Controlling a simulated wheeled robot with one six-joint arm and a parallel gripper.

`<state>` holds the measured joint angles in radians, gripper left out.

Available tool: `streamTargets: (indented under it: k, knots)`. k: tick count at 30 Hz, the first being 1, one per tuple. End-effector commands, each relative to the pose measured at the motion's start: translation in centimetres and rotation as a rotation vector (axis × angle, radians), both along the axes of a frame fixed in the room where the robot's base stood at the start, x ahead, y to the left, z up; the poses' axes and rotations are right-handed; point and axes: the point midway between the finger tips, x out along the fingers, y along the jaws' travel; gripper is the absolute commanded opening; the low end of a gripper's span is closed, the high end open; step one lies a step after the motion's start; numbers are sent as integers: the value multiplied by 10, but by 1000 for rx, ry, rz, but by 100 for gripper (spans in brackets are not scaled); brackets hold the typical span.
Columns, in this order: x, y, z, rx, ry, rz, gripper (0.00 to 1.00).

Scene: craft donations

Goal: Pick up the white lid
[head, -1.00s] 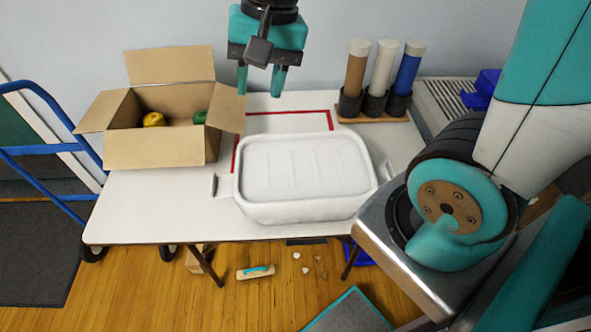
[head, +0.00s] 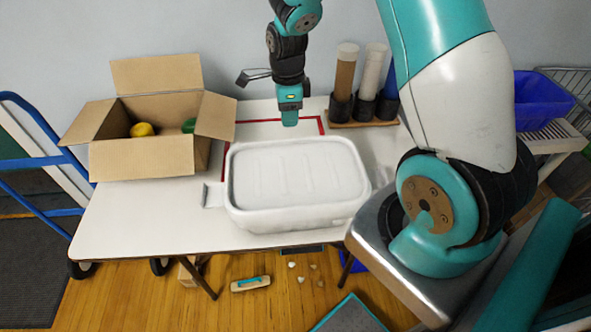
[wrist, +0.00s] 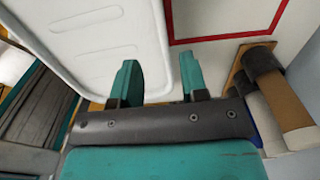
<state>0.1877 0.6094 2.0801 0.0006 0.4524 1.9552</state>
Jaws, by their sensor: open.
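The white lid (head: 298,172) is a ribbed, rounded rectangle on top of a white tub (head: 300,218) at the middle of the table. In the wrist view the lid (wrist: 95,35) fills the upper left, its rounded edge running beside my fingers. My gripper (head: 290,120) is just behind the tub's far edge in the head view, pointing down. In the wrist view my gripper (wrist: 160,75) is open and empty. One finger appears over the lid's edge and the other over the table beyond it. Contact with the lid cannot be told.
A red outline (head: 322,126) marks bare table behind the tub. A cardboard box (head: 140,160) with a yellow and a green item stands left. A rack of upright tubes (head: 345,75) stands at the back right, close to my gripper. A blue bin (head: 543,98) sits far right.

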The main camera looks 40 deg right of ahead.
Motion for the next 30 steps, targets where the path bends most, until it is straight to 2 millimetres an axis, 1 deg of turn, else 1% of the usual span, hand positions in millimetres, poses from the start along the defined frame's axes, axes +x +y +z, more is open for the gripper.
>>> streamTargets:
  k: [1, 3, 11, 19, 22, 28, 29, 30]
  knots:
    - [-1, 0, -9, 1, 5, 1, 40]
    - [-1, 0, -18, 1, 3, 1, 40]
    - [-1, -1, -36, 1, 3, 2, 40]
    - [0, -3, -73, 1, 2, 2, 40]
    - [0, -3, -79, 1, 2, 2, 40]
    - [0, -3, -81, 1, -1, 2, 40]
    - [0, -3, -81, 1, -1, 2, 38]
    - [0, -3, -80, 1, -1, 2, 29]
